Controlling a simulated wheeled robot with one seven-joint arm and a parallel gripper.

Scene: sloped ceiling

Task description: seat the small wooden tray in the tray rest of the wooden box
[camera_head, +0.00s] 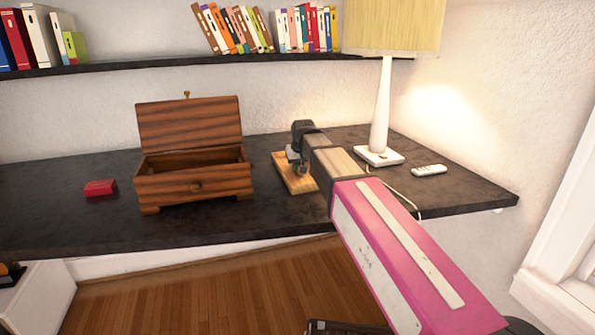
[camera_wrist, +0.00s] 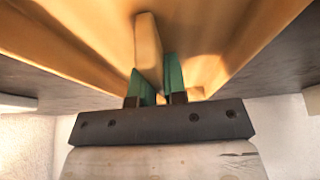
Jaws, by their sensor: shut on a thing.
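The wooden box (camera_head: 195,185) stands on the dark desk with its lid (camera_head: 190,123) raised at the back. Its inside is mostly hidden by the front wall, and I cannot make out the tray rest. The small wooden tray (camera_head: 289,179) is light wood and is at the desk just right of the box. My gripper (camera_head: 298,168) is over the tray. In the wrist view my gripper (camera_wrist: 159,82) has its green fingers shut on the upright middle bar of the tray (camera_wrist: 149,45). I cannot tell whether the tray touches the desk.
A lamp (camera_head: 381,110) stands right of my arm, with a white remote (camera_head: 429,170) beside it. A small red box (camera_head: 100,188) lies left of the wooden box. A shelf (camera_head: 150,66) with books runs above. A narrow strip of desk is clear between box and tray.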

